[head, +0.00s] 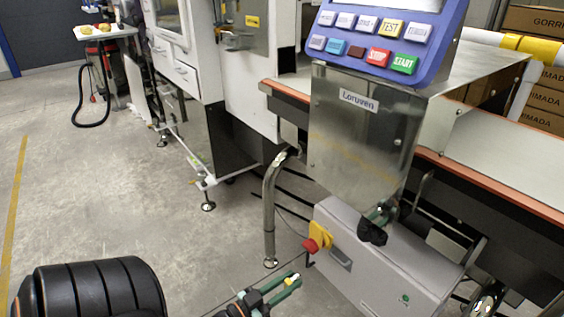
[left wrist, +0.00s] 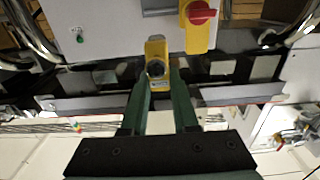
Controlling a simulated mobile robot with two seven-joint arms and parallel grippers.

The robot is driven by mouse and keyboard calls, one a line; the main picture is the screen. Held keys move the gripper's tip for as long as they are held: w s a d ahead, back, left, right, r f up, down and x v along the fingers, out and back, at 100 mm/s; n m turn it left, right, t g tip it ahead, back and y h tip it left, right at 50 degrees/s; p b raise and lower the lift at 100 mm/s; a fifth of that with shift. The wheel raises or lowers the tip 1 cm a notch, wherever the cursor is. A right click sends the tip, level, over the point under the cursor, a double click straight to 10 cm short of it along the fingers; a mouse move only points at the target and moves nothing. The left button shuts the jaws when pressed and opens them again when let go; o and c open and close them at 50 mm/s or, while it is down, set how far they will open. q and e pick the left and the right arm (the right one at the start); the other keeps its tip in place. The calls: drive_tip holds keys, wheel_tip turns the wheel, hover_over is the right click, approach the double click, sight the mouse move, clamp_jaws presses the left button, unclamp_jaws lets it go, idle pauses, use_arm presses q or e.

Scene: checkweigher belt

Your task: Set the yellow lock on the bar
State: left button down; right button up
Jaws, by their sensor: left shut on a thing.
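My left gripper (head: 290,281) is low in the middle of the head view, its green fingers pointing up and right. In the left wrist view, the fingers (left wrist: 170,85) are shut on the yellow lock (left wrist: 155,47), which has a dark round spot on its near face. In the head view the lock is small and hard to make out. A bent steel tube (head: 269,210) stands left of the grey cabinet (head: 365,265), apart from the gripper; I cannot tell whether it is the bar.
A red knob on a yellow plate (head: 318,238) sits on the cabinet's left end, above and right of my left gripper; the knob also shows in the left wrist view (left wrist: 201,13). Open floor (head: 130,215) is left.

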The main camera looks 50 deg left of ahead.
sight(300, 275)
use_arm(q)
drive_tip(key=shift+w+d+b, duration=0.2)
drive_tip(key=shift+w+b, duration=0.75)
drive_tip(key=shift+w, duration=1.65)
drive_tip(key=shift+w+d+b, duration=0.15)
drive_tip(key=shift+w+b, duration=0.85)
drive_tip(key=shift+w, duration=0.9)
drive_tip(key=shift+w+d+b, duration=0.15)
drive_tip(key=shift+w+b, duration=0.85)
drive_tip(key=shift+w, duration=0.9)
drive_tip(key=shift+w+d+b, duration=0.15)
drive_tip(key=shift+w+b, duration=0.85)
drive_tip(key=shift+w, duration=0.9)
use_arm(e)
wheel_tip(300, 275, down, 8)
drive_tip(key=m, duration=0.1)
drive_tip(key=shift+w+a+f, duration=0.15)
drive_tip(key=shift+a, duration=0.25)
use_arm(q)
drive_tip(key=shift+w+r+p, duration=0.1)
drive_tip(key=shift+w+p, duration=0.05)
drive_tip(key=shift+p, duration=0.3)
use_arm(e)
drive_tip(key=shift+r, duration=0.25)
use_arm(q)
drive_tip(key=shift+f+b, duration=1.85)
drive_tip(key=shift+f, duration=0.55)
use_arm(e)
drive_tip(key=shift+f, duration=1.85)
